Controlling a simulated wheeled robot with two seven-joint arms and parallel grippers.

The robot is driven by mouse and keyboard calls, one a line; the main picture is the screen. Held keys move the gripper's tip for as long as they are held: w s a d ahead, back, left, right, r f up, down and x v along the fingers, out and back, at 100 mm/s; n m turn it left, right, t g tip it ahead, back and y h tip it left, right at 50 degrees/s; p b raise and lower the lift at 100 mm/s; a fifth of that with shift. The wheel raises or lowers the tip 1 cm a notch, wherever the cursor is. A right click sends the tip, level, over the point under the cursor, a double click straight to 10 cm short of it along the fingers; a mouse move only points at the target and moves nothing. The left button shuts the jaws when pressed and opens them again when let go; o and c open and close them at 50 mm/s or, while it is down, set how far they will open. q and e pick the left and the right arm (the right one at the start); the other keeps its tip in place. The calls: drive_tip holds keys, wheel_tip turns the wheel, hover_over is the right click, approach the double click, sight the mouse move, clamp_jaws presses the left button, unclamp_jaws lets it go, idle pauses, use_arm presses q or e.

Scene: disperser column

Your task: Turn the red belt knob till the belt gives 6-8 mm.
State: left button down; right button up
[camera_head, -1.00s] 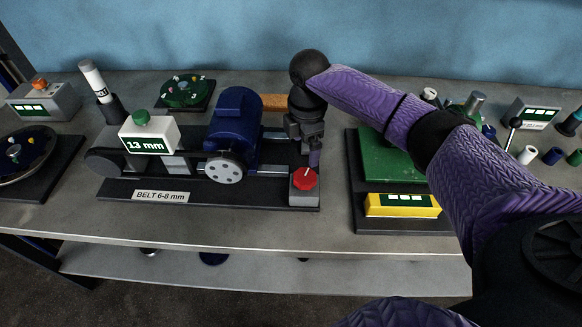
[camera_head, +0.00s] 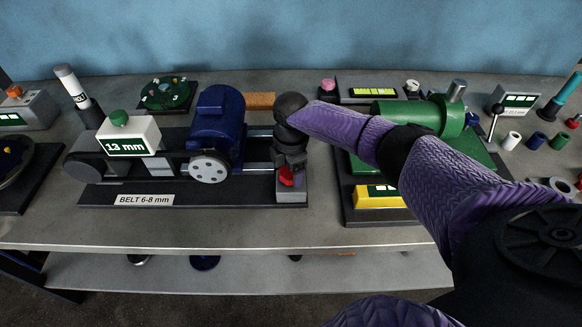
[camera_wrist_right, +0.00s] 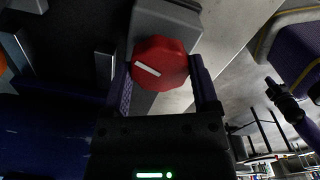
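The red belt knob (camera_wrist_right: 160,62) sits on its grey block (camera_head: 279,206) at the right end of the belt rig (camera_head: 230,193). It has a white pointer line. My right gripper (camera_wrist_right: 161,80) has one finger on each side of the knob, with no clear gap at either side. In the head view the gripper (camera_head: 289,176) comes down over the knob and hides most of it. The green readout on the white box (camera_head: 127,147) shows 13 mm. The rig's label (camera_head: 143,200) reads BELT 6-8 mm. My left gripper is not in view.
The blue motor (camera_head: 217,125) stands just left of my right gripper. A green machine (camera_head: 420,118) and a yellow box (camera_head: 375,197) are to the right, under my right arm. The bench front edge (camera_head: 220,247) is clear.

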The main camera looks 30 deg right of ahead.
drive_tip(key=c, duration=0.3)
drive_tip(key=shift+c, duration=0.2)
